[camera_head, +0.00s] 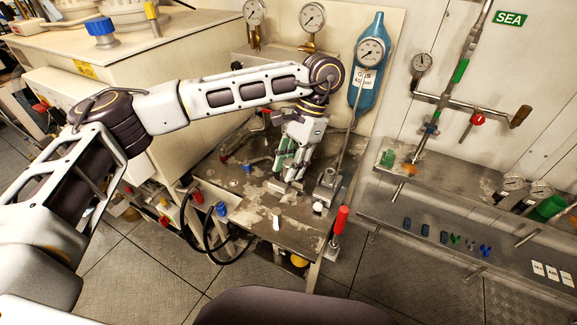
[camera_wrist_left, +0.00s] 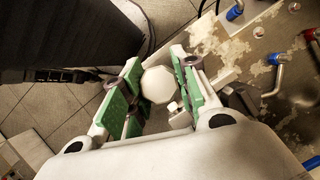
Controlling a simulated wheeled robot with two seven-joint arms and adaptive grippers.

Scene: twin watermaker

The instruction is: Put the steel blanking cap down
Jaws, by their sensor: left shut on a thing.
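My left gripper (camera_head: 287,172) reaches down over the worn metal bench (camera_head: 255,210) in the head view. In the left wrist view its green-padded fingers (camera_wrist_left: 158,92) are shut on a pale, many-sided piece, which I take to be the steel blanking cap (camera_wrist_left: 158,85). The cap sits between the fingertips with its flat face toward the camera. In the head view the fingers largely hide the cap. I cannot tell whether it touches the bench. My right gripper is not in view.
A red-handled tool (camera_head: 341,219) stands at the bench's right edge. A blue valve knob (camera_head: 222,209) and black hose are at the left. A blue gauge bottle (camera_head: 368,70) rises behind. A grey shelf (camera_head: 400,215) with small blue parts runs right. The bench's front has some free room.

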